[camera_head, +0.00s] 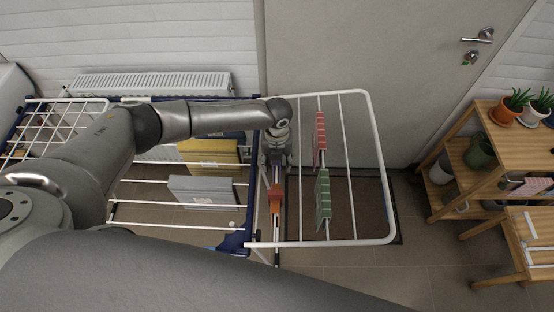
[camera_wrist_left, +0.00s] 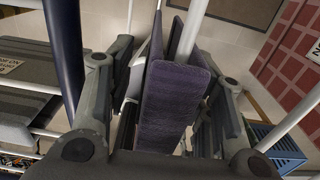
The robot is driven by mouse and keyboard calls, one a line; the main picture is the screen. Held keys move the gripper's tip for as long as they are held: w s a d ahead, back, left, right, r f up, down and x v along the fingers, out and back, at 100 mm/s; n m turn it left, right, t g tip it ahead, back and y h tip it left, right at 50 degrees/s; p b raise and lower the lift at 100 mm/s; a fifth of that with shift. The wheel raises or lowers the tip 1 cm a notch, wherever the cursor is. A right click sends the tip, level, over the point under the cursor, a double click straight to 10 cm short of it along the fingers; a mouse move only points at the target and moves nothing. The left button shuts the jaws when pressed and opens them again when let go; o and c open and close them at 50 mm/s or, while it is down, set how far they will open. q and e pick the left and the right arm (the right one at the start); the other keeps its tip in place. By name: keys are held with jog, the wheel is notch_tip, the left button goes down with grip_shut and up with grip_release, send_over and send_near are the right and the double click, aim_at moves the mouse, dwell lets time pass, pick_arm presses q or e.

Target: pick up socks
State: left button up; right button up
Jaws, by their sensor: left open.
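My left gripper (camera_head: 276,168) reaches down at the folding wing of the white drying rack (camera_head: 392,235). In the left wrist view its fingers (camera_wrist_left: 165,125) are open, on either side of a dark purple-grey sock (camera_wrist_left: 172,103). That sock hangs folded over a white rod, and I cannot tell whether the fingers touch it. In the head view an orange sock (camera_head: 276,199) hangs just in front of the gripper. A red sock (camera_head: 319,138) and a green sock (camera_head: 322,200) hang on a rod to the right. My right gripper is not in view.
A yellow cloth (camera_head: 210,155) and a grey cloth (camera_head: 204,190) hang on the rack's left part. A radiator (camera_head: 150,85) and a door (camera_head: 390,60) stand behind. A wooden shelf (camera_head: 490,140) with pots is at right. Floor between rack and shelf is clear.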

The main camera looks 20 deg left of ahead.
pick_arm(q)
grip_shut()
dwell(0.3)
jog(key=shift+r, duration=0.1)
notch_tip(320, 180, up, 18)
jog(key=b, duration=0.4)
jog(key=shift+b, duration=0.4)
